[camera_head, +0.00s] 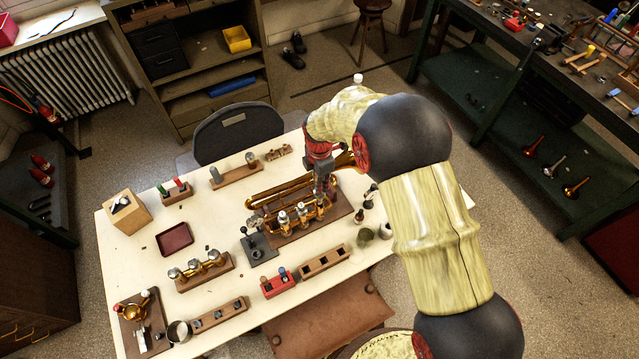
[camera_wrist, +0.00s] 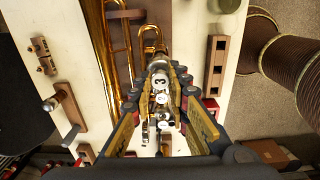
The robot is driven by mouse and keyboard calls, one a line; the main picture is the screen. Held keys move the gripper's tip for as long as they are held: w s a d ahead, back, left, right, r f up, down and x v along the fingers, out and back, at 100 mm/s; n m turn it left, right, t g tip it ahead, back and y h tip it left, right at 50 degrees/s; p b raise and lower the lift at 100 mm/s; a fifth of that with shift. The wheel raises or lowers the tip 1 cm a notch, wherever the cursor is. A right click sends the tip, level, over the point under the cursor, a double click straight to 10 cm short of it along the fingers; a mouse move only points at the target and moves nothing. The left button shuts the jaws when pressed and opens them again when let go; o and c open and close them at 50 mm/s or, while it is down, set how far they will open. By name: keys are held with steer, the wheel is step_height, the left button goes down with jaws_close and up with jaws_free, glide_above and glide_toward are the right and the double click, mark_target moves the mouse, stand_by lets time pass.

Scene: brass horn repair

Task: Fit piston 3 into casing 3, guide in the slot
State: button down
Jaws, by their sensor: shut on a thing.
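The brass horn (camera_head: 262,199) lies on a brown board (camera_head: 341,208) on the white bench, and its tubing (camera_wrist: 97,35) runs up the wrist view. Its row of upright valve casings (camera_head: 301,212) faces the front of the bench. My gripper (camera_head: 323,190) points down over the right end of this row. In the wrist view my gripper (camera_wrist: 162,84) is shut on piston 3 (camera_wrist: 159,83), whose pale top carries a "3". The piston's lower end and guide, and the slot of casing 3, are hidden. I cannot tell whether the piston is inside the casing.
A wooden block with square holes (camera_head: 325,261), a red holder (camera_head: 278,284) and a grey stand (camera_head: 258,248) are in front of the horn. Small cups (camera_head: 365,233) stand to its right. A dark red tray (camera_head: 174,239) lies left, with bare bench around it.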

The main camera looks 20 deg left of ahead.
steer(key=shift+f, duration=0.15)
steer(key=shift+f+b, duration=0.3)
steer(key=shift+f, duration=0.05)
steer(key=shift+f+b, duration=1.85)
steer(key=shift+f, duration=1.05)
steer(key=c, duration=1.7)
jaws_free()
steer(key=shift+o, duration=0.3)
step_height(320, 180, up, 12)
